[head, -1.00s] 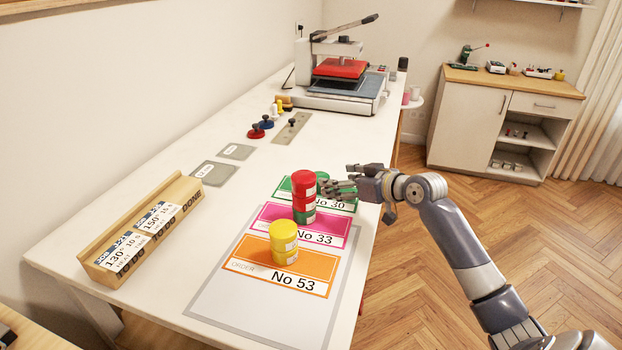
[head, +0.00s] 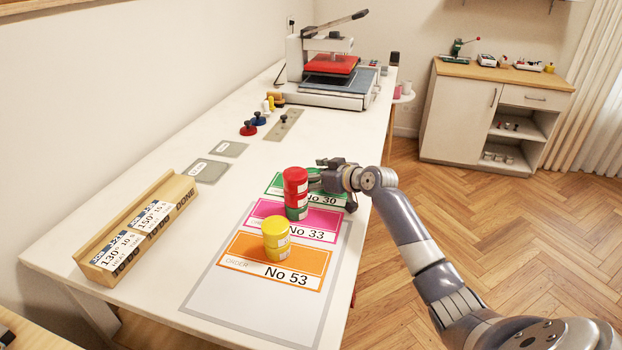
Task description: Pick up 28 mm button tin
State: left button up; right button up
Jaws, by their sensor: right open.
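A stack with red tins on top (head: 295,180) and a green tin at its foot (head: 296,212) stands on the pink No 33 card (head: 322,221). A stack of yellow tins (head: 275,238) stands on the orange No 53 card (head: 312,262). The size labels are too small to read, so I cannot tell which tin is the 28 mm one. My right gripper (head: 318,182) is open, low over the green No 30 card (head: 276,189), just behind and right of the red stack. The stack partly hides its fingertips and whatever is between them. My left gripper is out of view.
A wooden rack with job cards (head: 140,228) stands on the left of the white table (head: 190,290). Behind are grey plates (head: 202,170), red and blue knobbed pieces (head: 249,128) and a heat press (head: 330,75). The front of the grey mat (head: 250,305) is clear.

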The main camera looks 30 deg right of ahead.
jog(key=c, duration=1.2)
jog(key=shift+r, duration=0.15)
